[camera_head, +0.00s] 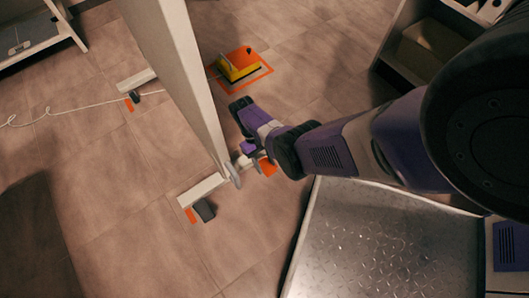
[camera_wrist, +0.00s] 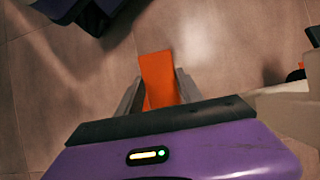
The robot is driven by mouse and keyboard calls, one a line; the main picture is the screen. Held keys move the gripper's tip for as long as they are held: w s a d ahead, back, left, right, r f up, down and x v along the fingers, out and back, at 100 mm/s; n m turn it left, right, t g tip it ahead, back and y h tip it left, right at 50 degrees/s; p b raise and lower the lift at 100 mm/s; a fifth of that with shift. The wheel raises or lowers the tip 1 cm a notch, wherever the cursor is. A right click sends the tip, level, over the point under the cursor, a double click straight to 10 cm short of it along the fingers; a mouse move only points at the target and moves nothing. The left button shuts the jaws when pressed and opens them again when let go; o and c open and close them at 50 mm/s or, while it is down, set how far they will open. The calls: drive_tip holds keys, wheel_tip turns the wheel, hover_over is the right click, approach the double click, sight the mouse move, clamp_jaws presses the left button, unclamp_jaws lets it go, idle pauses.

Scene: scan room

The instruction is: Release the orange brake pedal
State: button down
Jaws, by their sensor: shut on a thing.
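The orange brake pedal (camera_head: 268,167) shows low by the foot of a tall pale panel (camera_head: 180,70) in the head view, partly covered by my gripper (camera_head: 254,160). In the wrist view the pedal (camera_wrist: 157,72) is a flat orange tab. My gripper's two grey fingers (camera_wrist: 160,92) are on either side of it and shut on it. The pedal's lower end is hidden behind the gripper body. The small head view does not show the pedal's tilt clearly.
The panel's feet have dark casters (camera_head: 204,210) with other orange tabs (camera_head: 190,216). A yellow and orange device (camera_head: 239,66) sits in an orange floor outline. A cable (camera_head: 60,112) lies at left. A metal tread-plate surface (camera_head: 385,245) is at lower right, shelving (camera_head: 405,25) at upper right.

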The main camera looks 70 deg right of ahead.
drive_tip(key=c, duration=0.8)
unclamp_jaws()
drive_tip(key=shift+o, duration=0.2)
drive_tip(key=p+v, duration=0.3)
drive_tip(key=v, duration=0.5)
drive_tip(key=shift+f, duration=0.1)
